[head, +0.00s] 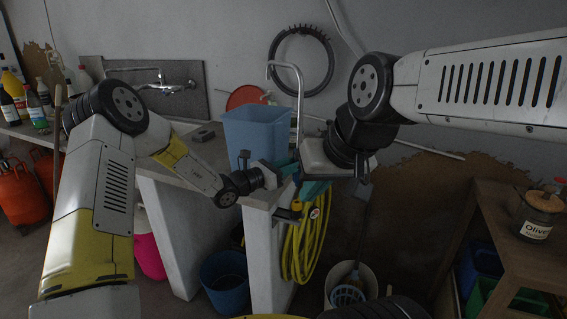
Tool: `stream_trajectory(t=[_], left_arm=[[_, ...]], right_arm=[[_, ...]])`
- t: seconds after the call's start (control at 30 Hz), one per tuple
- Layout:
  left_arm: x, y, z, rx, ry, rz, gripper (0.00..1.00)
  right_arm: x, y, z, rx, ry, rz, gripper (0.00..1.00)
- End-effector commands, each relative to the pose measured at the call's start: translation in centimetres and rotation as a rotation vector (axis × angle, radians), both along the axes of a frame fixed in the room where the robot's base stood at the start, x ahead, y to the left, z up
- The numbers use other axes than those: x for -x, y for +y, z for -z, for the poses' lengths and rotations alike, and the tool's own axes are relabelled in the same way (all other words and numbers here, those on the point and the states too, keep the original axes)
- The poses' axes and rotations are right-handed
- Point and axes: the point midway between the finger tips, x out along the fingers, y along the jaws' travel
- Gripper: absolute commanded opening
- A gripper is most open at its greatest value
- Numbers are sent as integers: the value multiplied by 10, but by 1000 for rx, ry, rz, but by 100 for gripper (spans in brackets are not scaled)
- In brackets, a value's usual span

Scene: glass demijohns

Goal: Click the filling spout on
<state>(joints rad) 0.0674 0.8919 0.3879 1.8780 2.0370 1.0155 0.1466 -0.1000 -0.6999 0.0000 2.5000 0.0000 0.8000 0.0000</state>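I cannot pick out the filling spout for certain. A teal object (314,190) shows at the end of the counter, partly hidden between my two grippers; I cannot tell what it is. My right gripper (331,178) reaches in from the upper right, close to the teal object. Its dark finger shows at the right edge of its pale body, spread wide. The other finger is hard to make out. My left gripper (278,183) is beside the teal object on its left. I cannot tell whether it touches or holds it.
A blue tub (255,132) stands on the counter (178,166) by a tall tap (299,85). A yellow hose (300,250) hangs below. Buckets stand on the floor (180,302). A wooden bench (500,215) with a labelled jar (538,214) is at the right.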

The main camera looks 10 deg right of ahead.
Motion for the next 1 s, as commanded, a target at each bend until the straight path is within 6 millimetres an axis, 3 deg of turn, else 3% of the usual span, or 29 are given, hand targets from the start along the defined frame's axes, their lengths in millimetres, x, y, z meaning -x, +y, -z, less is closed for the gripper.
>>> stream_trajectory(t=[0.87, 0.9, 1.0], left_arm=[[0, -1, 51, 0, 0, 3, 0], [0, -1, 52, 0, -1, 3, 22], [0, 0, 51, 0, -1, 2, 3]], right_arm=[[0, 0, 0, 0, 0, 0, 0], [0, 0, 0, 0, 0, 0, 0], [0, 0, 0, 0, 0, 0, 0]])
